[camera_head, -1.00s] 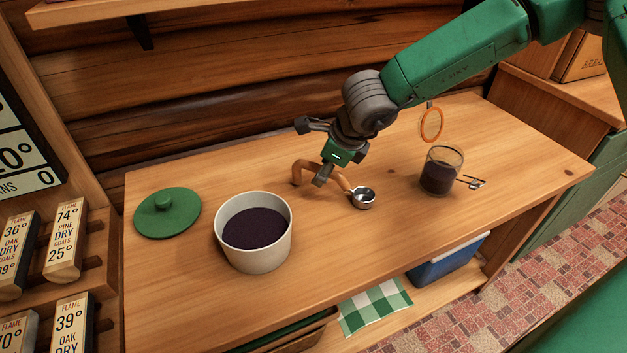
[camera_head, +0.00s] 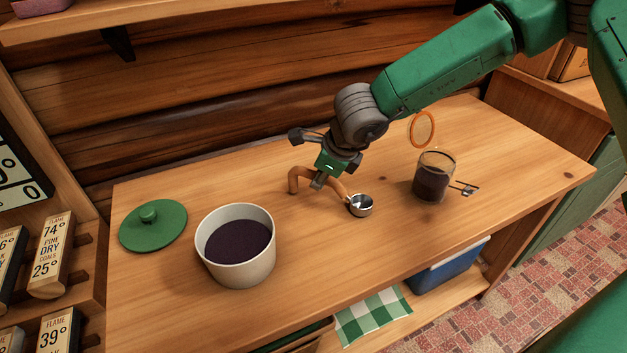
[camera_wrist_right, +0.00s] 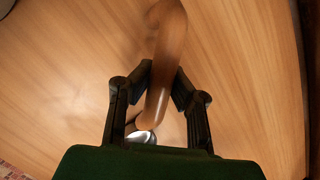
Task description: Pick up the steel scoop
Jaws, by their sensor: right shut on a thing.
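The steel scoop (camera_head: 361,206) has a small round metal cup and a curved brown wooden handle (camera_head: 296,180). It is at the middle of the wooden counter, right of the white pot. My right gripper (camera_head: 319,182) is shut on the handle from above. In the right wrist view the gripper's dark fingers (camera_wrist_right: 160,92) lie on both sides of the handle (camera_wrist_right: 168,50), and part of the steel cup (camera_wrist_right: 140,136) shows near my palm. I cannot tell whether the scoop is clear of the counter. My left gripper is not in view.
The white pot (camera_head: 207,254) of dark grounds stands front left, with its green lid (camera_head: 153,228) beside it. A glass of dark contents (camera_head: 432,181) stands to the right, near an orange ring (camera_head: 423,129) and a small metal piece (camera_head: 466,189). The counter's front middle (camera_head: 330,260) is clear.

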